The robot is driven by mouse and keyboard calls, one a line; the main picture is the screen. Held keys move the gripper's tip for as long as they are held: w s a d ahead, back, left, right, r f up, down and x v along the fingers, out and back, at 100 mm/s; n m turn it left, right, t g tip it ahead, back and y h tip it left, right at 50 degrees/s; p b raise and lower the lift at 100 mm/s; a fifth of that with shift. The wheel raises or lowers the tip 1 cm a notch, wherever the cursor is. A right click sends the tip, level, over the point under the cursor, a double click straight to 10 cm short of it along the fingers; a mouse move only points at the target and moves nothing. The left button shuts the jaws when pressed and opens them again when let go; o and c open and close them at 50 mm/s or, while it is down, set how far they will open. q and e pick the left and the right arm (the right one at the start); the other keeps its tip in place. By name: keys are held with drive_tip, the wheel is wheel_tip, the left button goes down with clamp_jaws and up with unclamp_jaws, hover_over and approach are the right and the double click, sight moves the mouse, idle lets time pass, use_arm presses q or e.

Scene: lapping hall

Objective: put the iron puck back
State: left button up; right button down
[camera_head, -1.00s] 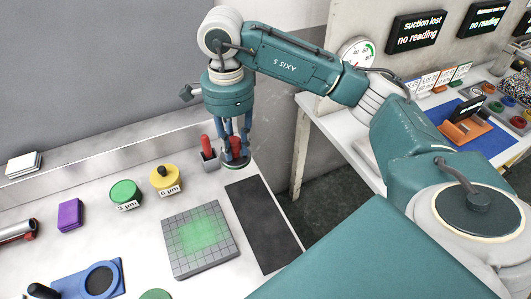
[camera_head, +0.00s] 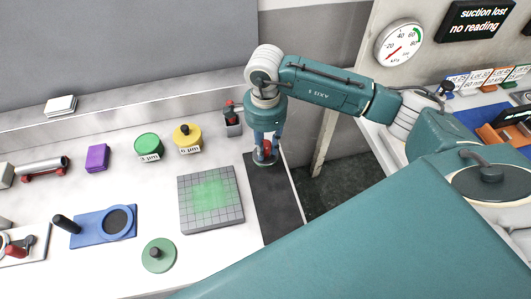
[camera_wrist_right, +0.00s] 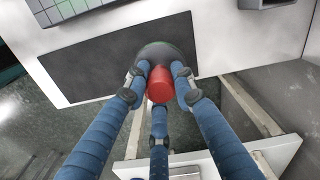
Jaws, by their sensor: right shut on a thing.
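My right gripper (camera_head: 265,152) is shut on the red knob (camera_wrist_right: 160,85) of a dark, round puck (camera_wrist_right: 172,57) with a thin green rim; I take it for the iron puck. In the head view it is over the far end of the black mat (camera_head: 272,197). In the wrist view the puck overlaps the mat (camera_wrist_right: 95,60) and reaches its edge near the bench side. I cannot tell whether the puck touches the mat. The fingers hide part of it. My left gripper is not in view.
A gridded plate (camera_head: 210,200) lies left of the mat. A grey holder with a red top (camera_head: 232,121) stands behind. The bench ends right of the mat.

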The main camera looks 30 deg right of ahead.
sight(265, 157)
drive_tip(key=shift+a+f, duration=0.1)
drive_tip(key=shift+f, duration=0.55)
wheel_tip(265, 157, down, 3)
drive_tip(key=shift+f+p, duration=0.15)
drive_tip(key=shift+p, duration=0.4)
drive_tip(key=shift+f, duration=0.2)
drive_tip(key=shift+f+b, duration=0.2)
drive_tip(key=shift+b, duration=0.1)
drive_tip(key=c, duration=1.4)
unclamp_jaws()
drive_tip(key=shift+c, duration=0.2)
drive_tip(key=shift+r, duration=0.1)
